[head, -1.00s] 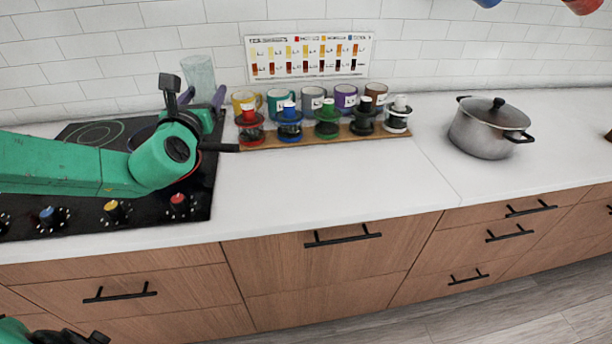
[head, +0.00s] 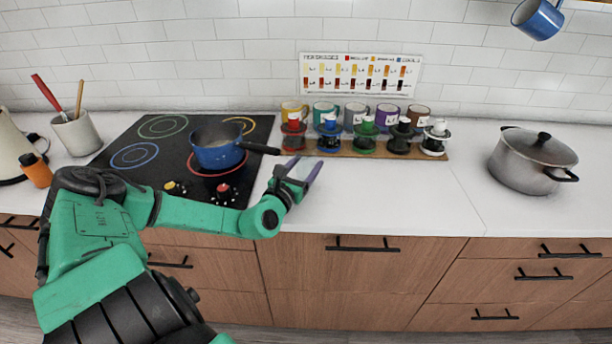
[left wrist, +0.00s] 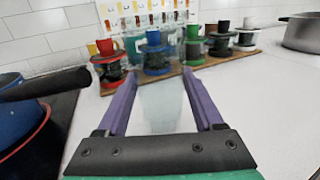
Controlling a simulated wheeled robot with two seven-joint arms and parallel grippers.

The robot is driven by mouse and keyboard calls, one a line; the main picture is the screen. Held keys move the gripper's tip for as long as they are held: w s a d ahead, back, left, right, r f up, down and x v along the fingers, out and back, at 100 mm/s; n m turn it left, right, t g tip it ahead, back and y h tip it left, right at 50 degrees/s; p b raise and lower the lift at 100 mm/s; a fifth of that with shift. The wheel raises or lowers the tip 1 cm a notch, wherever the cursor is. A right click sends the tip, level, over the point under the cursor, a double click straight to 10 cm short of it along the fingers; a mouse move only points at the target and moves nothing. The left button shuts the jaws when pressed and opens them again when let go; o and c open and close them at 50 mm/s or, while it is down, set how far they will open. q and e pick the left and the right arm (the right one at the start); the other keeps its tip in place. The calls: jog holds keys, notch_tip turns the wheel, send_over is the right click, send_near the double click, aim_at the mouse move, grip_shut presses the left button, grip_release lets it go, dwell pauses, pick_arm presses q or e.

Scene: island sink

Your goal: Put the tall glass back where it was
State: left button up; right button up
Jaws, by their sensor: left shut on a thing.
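My left gripper (head: 299,171) is shut on the tall glass (head: 302,169), a clear, faintly tinted tumbler that is hard to see against the white counter. In the left wrist view the purple fingers (left wrist: 158,100) stand on either side of the glass (left wrist: 163,108). The gripper is over the counter just right of the cooktop, in front of the row of coloured brewers. I cannot tell whether the glass touches the counter. My right gripper is not in view.
A blue pan (head: 217,152) on the cooktop (head: 130,135) has its handle pointing towards my gripper. Several brewers stand on a wooden board (head: 385,153) before coloured mugs (head: 385,112). A steel pot (head: 528,165) stands right. The counter (head: 400,200) between is clear.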

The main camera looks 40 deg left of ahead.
aim_at(301, 179)
pick_arm(q)
notch_tip(301, 179, down, 3)
jog(key=shift+a+r, duration=0.1)
jog(key=shift+f+b, duration=0.2)
jog(key=shift+b, duration=0.1)
jog(key=o, duration=1.6)
jog(key=shift+c, duration=0.2)
